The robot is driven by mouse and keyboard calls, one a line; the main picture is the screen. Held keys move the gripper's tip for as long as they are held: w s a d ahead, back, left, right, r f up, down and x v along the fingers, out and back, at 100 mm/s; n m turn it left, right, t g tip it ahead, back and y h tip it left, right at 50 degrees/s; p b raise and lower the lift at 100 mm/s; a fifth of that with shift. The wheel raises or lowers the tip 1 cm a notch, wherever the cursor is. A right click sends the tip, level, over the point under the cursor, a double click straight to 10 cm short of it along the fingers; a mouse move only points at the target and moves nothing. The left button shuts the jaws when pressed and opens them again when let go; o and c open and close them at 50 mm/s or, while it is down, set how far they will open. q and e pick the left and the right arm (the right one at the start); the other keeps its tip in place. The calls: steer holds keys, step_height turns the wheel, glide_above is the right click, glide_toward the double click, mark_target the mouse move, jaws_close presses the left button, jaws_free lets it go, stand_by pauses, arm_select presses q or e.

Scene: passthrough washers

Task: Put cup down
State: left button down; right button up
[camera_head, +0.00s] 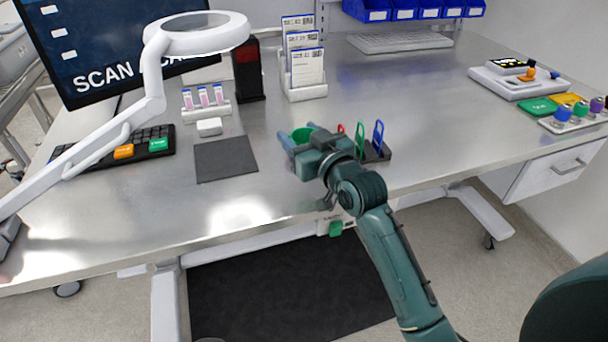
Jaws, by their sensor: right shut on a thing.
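A small green cup (301,134) shows only as a green rim and part of its side, between the fingers of my right gripper (298,137). My right gripper is shut on the cup, above the middle front part of the steel table (340,100). The gripper hides most of the cup, and I cannot tell whether its base touches the table. My left gripper is not in view.
Right beside the gripper, a dark holder (378,152) carries red, green and blue loops. A dark grey mat (225,159) lies to the left, below a vial rack (206,104). A card stand (303,75) stands behind. The table's middle right is clear.

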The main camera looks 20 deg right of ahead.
step_height(320, 180, down, 8)
steer(key=shift+r, duration=0.2)
steer(key=shift+f, duration=0.15)
steer(key=o, duration=1)
steer(key=shift+o, duration=0.2)
steer(key=shift+f, duration=0.1)
